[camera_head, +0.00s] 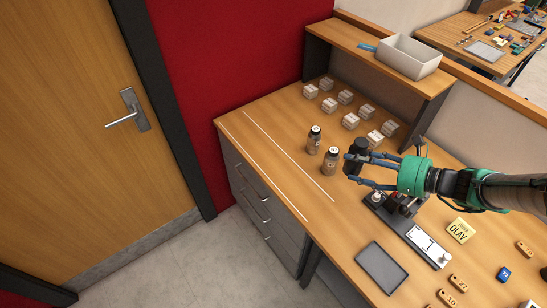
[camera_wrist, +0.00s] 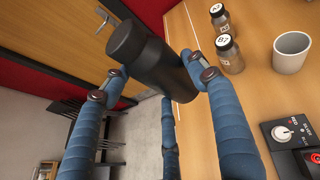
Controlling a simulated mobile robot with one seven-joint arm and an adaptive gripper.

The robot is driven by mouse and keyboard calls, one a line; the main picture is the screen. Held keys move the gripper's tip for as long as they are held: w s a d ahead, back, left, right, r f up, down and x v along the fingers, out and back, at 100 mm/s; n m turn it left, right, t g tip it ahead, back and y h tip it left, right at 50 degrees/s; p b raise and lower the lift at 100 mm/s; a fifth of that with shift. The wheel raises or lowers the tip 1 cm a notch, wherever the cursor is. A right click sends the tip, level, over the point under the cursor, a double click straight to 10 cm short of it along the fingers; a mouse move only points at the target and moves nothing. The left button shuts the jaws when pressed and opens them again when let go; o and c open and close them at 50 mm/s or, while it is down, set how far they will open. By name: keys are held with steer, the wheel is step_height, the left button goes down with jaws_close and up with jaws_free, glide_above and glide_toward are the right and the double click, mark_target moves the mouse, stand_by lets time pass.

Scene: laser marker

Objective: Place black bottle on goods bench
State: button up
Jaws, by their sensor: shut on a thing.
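The black bottle (camera_head: 359,147) is held in my gripper (camera_head: 352,168), above the wooden bench (camera_head: 265,150). The gripper is right of two small brown labelled bottles in the head view. White lines mark a strip of bare bench top at the left. I cannot tell the exact height of the bottle over the bench.
Two brown bottles (camera_head: 314,139) (camera_head: 331,160) stand upright close by. A grey cup (camera_wrist: 291,53) and a control device (camera_head: 418,238) are near the gripper. The bench's left part is clear.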

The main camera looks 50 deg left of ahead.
steer(key=s+a+n+g+h, duration=0.1)
steer(key=s+a+g, duration=0.1)
steer(key=s+a, duration=0.35)
steer(key=s+a+n+g, duration=0.1)
steer(key=s+a+n, duration=0.1)
steer(key=s, duration=0.7)
step_height(320, 180, down, 16)
steer(key=shift+r, duration=0.15)
steer(key=w+a, duration=0.2)
steer(key=a, duration=0.2)
steer(key=w+a+f+b, duration=0.1)
steer(key=w+a, duration=0.2)
steer(key=a, duration=0.2)
steer(key=w+a+b, duration=0.1)
steer(key=w+a, duration=0.2)
steer(key=a, duration=0.1)
steer(key=shift+w+a+f, duration=0.15)
steer(key=shift+a+f, duration=0.1)
steer(key=shift+a, duration=0.05)
steer(key=shift+f, duration=0.1)
steer(key=shift+f+b, duration=0.6)
steer(key=shift+f, duration=1.05)
steer(key=shift+f, duration=0.15)
